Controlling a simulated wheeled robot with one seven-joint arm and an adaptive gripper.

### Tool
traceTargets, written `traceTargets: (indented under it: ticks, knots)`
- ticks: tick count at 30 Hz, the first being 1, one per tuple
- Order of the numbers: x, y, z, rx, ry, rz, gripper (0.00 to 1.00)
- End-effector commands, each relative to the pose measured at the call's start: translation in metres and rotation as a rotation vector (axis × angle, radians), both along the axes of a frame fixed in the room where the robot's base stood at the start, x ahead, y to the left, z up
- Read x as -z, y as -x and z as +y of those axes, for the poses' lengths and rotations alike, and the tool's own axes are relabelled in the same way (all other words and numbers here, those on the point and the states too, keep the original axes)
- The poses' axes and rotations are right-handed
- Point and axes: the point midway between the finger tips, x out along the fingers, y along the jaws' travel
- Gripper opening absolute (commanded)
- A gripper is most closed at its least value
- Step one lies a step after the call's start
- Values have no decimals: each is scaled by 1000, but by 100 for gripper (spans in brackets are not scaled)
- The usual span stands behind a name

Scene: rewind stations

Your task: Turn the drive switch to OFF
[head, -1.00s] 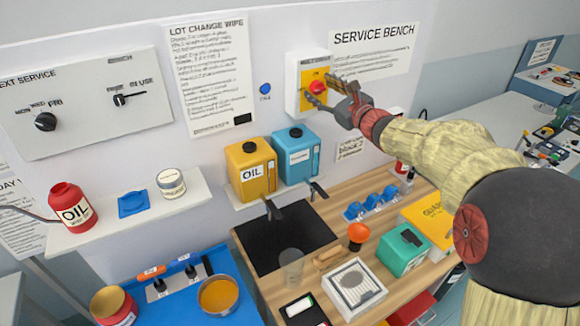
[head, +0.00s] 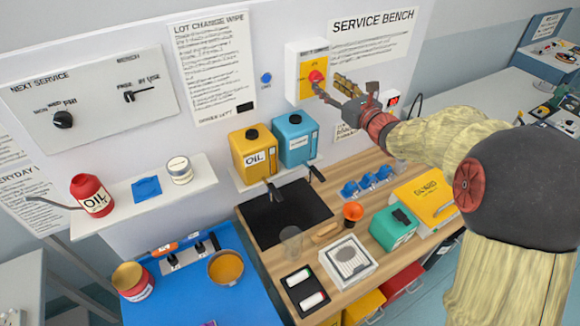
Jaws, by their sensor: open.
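A red rotary knob (head: 316,76) sits on a yellow plate (head: 308,88) on the front of a white switch box (head: 293,72), on the wall left of the service bench sign. The box's small label is too blurred to read, so I cannot confirm it is the drive switch. My gripper (head: 328,85) is open and empty, just right of and below the knob. Its fingers are spread, one near the knob's lower edge and one to its right. Whether a finger touches the knob cannot be told.
A small red rocker switch (head: 392,98) is on the wall right of my gripper. Yellow (head: 253,155) and blue (head: 295,140) canisters stand on a shelf below the box. The wooden bench (head: 330,235) holds several items. A blue call button (head: 266,79) is left of the box.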

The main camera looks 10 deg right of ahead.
Motion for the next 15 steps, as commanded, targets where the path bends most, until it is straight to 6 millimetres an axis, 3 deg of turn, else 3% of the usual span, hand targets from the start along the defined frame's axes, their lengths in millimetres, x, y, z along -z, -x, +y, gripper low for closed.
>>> traceTargets:
  ticks: [5, 15]
  knots:
    - [0, 31, -13, 2, 0, -1, 49]
    - [11, 65, 36, -143, 199, -25, 49]
